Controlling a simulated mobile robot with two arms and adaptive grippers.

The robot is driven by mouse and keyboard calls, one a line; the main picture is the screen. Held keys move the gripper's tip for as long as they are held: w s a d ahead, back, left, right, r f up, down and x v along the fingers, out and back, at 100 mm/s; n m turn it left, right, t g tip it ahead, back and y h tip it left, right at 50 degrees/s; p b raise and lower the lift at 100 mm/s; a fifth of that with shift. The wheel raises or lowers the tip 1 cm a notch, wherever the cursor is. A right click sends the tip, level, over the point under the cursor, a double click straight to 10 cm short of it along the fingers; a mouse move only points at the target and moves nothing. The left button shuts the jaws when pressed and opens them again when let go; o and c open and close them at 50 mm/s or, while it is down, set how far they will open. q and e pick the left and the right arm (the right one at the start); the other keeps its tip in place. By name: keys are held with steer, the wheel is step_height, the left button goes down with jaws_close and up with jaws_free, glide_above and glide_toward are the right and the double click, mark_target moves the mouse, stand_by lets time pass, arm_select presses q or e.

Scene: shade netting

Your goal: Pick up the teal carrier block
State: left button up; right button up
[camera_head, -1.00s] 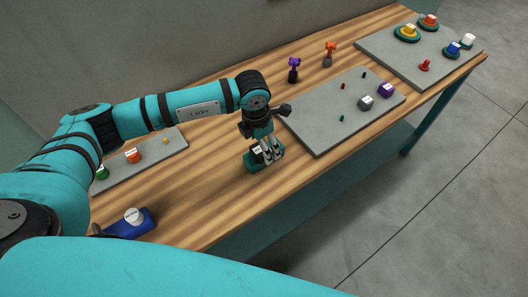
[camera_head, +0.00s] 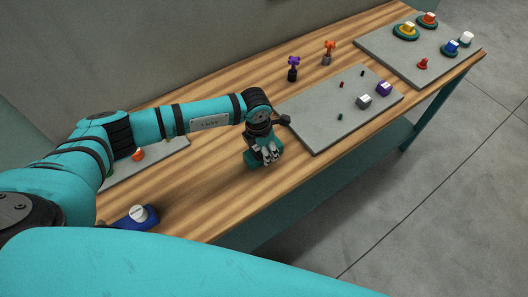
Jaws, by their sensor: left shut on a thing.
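The teal carrier block (camera_head: 251,159) is in the middle of the wooden table, near its front edge, in the head view. My left gripper (camera_head: 264,156) is shut on it from above, and its fingers hide much of the block. I cannot tell whether the block touches the table or is slightly above it. My right gripper is not in view.
Purple (camera_head: 293,66) and orange (camera_head: 328,50) tools stand behind. A blue block (camera_head: 143,222) sits at front left.

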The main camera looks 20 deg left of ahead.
arm_select(q)
steer(key=c, duration=0.3)
steer(key=shift+r, duration=0.2)
